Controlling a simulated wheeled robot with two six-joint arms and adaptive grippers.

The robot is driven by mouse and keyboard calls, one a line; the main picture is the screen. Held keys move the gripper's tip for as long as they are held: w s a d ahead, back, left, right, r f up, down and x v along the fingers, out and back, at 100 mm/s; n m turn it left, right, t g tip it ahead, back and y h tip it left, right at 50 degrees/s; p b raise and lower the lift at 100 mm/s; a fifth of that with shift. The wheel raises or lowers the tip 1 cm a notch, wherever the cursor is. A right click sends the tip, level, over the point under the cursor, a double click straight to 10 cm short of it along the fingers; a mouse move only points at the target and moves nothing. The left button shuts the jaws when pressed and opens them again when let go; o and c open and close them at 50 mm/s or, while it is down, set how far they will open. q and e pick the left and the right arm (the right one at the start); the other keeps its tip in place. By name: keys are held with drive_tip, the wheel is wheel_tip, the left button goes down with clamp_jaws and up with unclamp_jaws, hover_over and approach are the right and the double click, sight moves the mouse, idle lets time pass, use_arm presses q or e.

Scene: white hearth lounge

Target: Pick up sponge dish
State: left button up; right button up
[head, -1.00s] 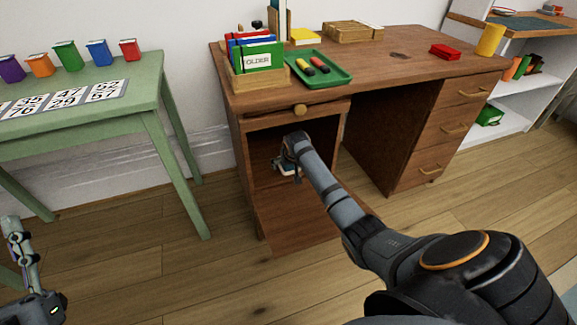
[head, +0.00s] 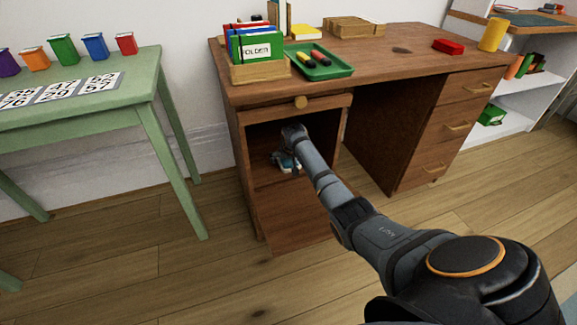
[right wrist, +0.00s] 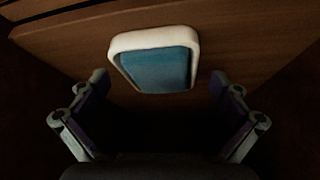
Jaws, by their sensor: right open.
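The sponge dish (right wrist: 200,52) is a white rounded dish with a blue-teal sponge (right wrist: 160,68) in it. It lies on the wooden floor of the desk's open compartment (head: 262,137). In the right wrist view it sits ahead of and between the fingers, with no visible contact. My right gripper (right wrist: 158,112) is open and empty, reaching into the compartment. In the head view the dish (head: 280,161) is partly hidden by my right gripper (head: 286,150). My left gripper is not in view.
The desktop (head: 400,65) holds a green tray (head: 335,72) and a folder box (head: 262,73). A green table (head: 130,112) stands left.

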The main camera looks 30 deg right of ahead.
drive_tip(key=shift+c, duration=0.3)
drive_tip(key=c, duration=1.2)
drive_tip(key=shift+r, duration=0.1)
